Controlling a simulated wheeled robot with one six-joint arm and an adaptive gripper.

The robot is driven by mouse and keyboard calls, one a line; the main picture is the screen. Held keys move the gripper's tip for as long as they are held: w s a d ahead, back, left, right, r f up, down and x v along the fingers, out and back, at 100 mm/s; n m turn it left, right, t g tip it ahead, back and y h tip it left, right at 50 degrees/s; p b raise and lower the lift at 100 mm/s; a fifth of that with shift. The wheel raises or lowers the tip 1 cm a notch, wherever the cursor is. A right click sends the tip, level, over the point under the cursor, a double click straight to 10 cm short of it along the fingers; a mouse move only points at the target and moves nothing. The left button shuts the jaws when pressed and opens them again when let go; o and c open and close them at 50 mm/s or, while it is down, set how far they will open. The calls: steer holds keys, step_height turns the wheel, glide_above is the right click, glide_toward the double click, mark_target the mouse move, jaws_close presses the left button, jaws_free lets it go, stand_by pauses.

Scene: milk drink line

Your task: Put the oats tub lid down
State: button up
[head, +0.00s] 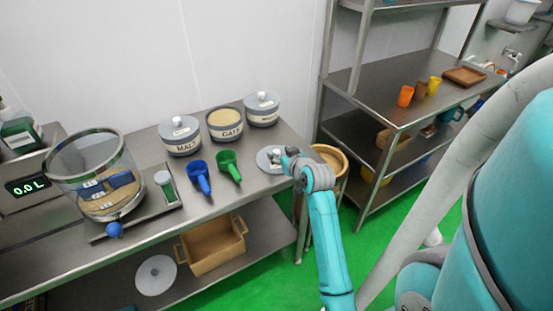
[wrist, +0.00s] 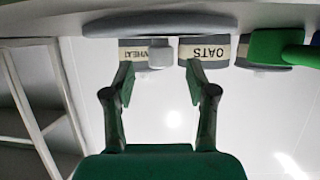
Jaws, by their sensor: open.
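The oats tub lid (head: 268,160) is a grey disc with a knob, lying flat on the steel table near its right end. In the wrist view the lid (wrist: 110,24) shows edge-on, its pale knob (wrist: 160,54) just beyond my fingertips. My gripper (head: 288,160) is at the lid's right side. In the wrist view my gripper (wrist: 160,76) is open, its fingers apart with nothing held between them. The oats tub (head: 225,133) stands uncovered behind the lid, its pale contents showing. It also shows in the wrist view (wrist: 208,52).
The lidded malt tub (head: 181,145) and wheat tub (head: 262,117) flank the oats tub. A blue scoop (head: 200,177) and green scoop (head: 230,166) lie left of the lid. A round wooden container (head: 334,156) stands beyond the steel table's (head: 145,145) right end.

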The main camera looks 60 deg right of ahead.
mark_target(277, 152)
steer(key=shift+x, duration=1.5)
steer(key=shift+w, duration=0.1)
jaws_close()
steer(key=shift+r, duration=0.1)
